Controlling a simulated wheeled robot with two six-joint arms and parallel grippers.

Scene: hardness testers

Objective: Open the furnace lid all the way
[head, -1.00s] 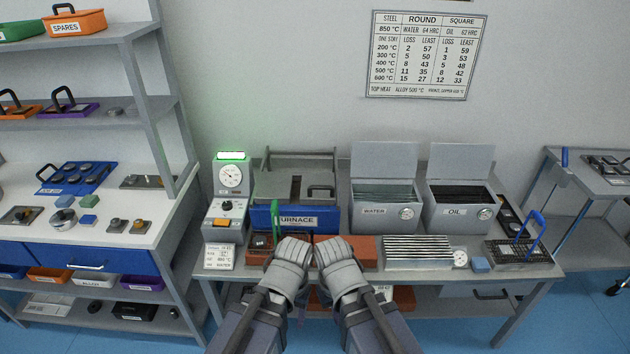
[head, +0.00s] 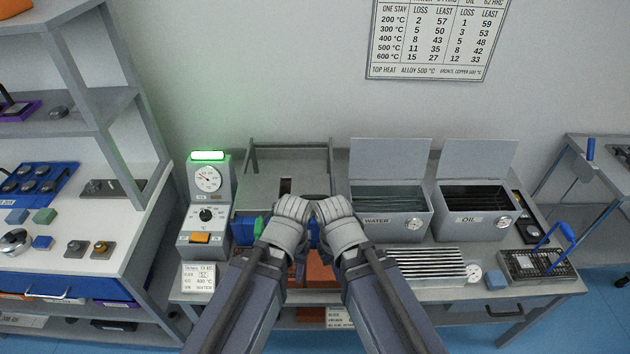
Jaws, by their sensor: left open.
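The furnace (head: 262,185) stands at the back of the bench, left of the quench tanks. Its grey top looks flat and down, with a dark slot near the middle and a raised grey frame behind. Its blue front and name plate are mostly hidden by my arms. My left gripper (head: 293,208) is over the front of the furnace; it is open, with its fingertips hard to make out. My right gripper (head: 333,208) is close beside it at the furnace's front right; its jaws are hidden. I cannot tell whether either gripper touches the lid.
A controller with a dial and green lamp (head: 208,179) stands left of the furnace. The water tank (head: 392,224) and oil tank (head: 475,226) have raised lids at right. A ribbed rack (head: 418,268) and a blue-handled basket (head: 538,266) lie in front.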

